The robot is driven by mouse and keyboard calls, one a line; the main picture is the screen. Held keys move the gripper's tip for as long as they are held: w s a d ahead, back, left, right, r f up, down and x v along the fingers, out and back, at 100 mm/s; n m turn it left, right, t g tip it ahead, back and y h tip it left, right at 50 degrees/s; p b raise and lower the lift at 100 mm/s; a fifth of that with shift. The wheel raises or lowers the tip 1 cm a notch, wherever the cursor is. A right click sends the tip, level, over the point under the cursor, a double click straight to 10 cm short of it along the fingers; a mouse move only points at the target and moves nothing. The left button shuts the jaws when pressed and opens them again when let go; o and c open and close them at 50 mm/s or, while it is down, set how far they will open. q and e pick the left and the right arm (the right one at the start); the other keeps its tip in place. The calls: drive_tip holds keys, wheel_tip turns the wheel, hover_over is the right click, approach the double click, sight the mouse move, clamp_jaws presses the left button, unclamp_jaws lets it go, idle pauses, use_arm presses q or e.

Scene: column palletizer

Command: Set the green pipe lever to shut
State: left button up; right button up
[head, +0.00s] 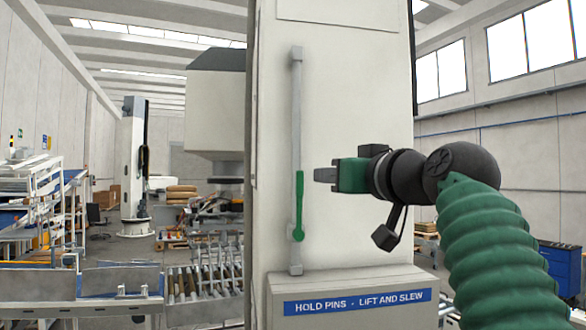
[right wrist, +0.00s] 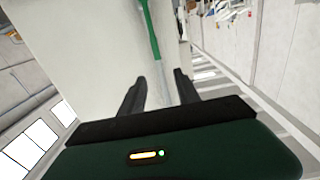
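The green pipe lever (head: 299,200) stands upright, along a vertical grey pipe (head: 296,110) on the face of a pale column. Its round pivot end is at the bottom and its handle points up. My right gripper (head: 318,176) is just right of the lever's upper end in the head view, with its fingers pointing left. In the right wrist view its two dark fingers (right wrist: 160,82) are spread with nothing held between them. The lever (right wrist: 150,32) shows beyond the fingertips there, and I see no contact. My left gripper is not in view.
A box with a blue sign (head: 357,301) reading "HOLD PINS · LIFT AND SLEW" juts out below the pipe. The column face (head: 350,100) is otherwise mostly bare. A roller conveyor (head: 205,280) is at left, and a blue cabinet (head: 560,268) stands at far right.

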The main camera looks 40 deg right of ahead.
sight(301, 179)
drive_tip(key=p+x, duration=0.2)
drive_tip(key=x, duration=0.3)
drive_tip(key=p+x, duration=0.2)
drive_tip(key=x, duration=0.4)
drive_tip(key=f+p+x, duration=0.1)
drive_tip(key=p+x, duration=0.2)
drive_tip(key=x, duration=0.2)
drive_tip(key=shift+w+d, duration=0.25)
drive_tip(key=shift+d, duration=0.25)
drive_tip(key=shift+w+d+p, duration=0.1)
drive_tip(key=shift+w+p, duration=0.05)
drive_tip(key=shift+p, duration=0.15)
drive_tip(key=shift+s+a+r, duration=0.1)
drive_tip(key=shift+s+a, duration=0.2)
drive_tip(key=shift+s, duration=0.2)
drive_tip(key=shift+c, duration=0.2)
drive_tip(key=shift+w, duration=0.4)
drive_tip(key=c, duration=0.5)
drive_tip(key=shift+d, duration=0.1)
drive_tip(key=shift+c, duration=1)
drive_tip(key=shift+d, duration=0.15)
clamp_jaws()
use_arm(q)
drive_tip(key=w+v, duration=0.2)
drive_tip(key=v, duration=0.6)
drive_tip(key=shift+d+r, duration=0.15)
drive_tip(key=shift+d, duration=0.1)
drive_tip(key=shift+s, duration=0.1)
